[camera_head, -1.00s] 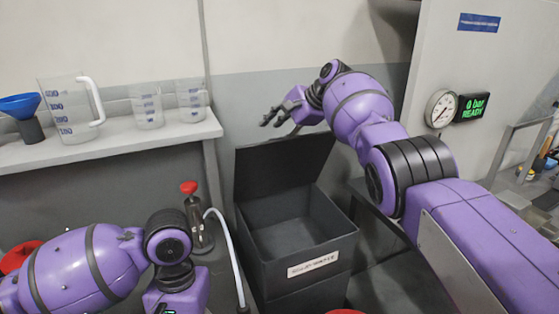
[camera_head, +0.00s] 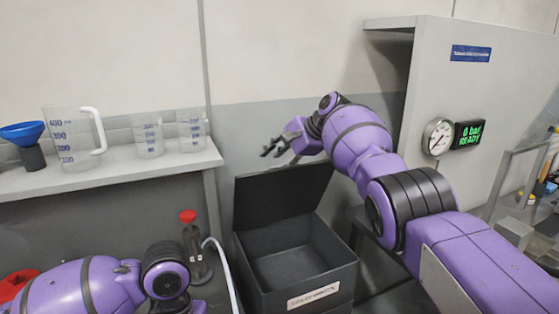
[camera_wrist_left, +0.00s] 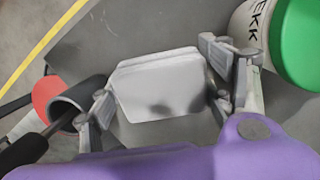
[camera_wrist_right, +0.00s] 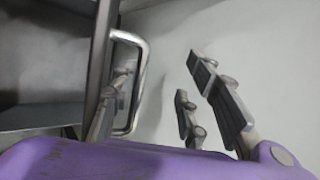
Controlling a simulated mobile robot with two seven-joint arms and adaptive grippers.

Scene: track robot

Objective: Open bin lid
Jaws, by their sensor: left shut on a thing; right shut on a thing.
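The dark grey bin (camera_head: 297,251) stands at the lower middle of the head view, its inside open to view. Its flat lid (camera_head: 278,196) stands raised at the back, leaning away from the opening. My right gripper (camera_head: 272,148) is at the lid's top edge.
A shelf (camera_head: 110,172) at left holds measuring jugs and a blue funnel (camera_head: 22,132). A red-topped pump bottle (camera_head: 190,245) stands left of the bin. A gauge (camera_head: 438,137) is on the right panel. A green-lidded white tub (camera_wrist_left: 255,30) is close to my left gripper.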

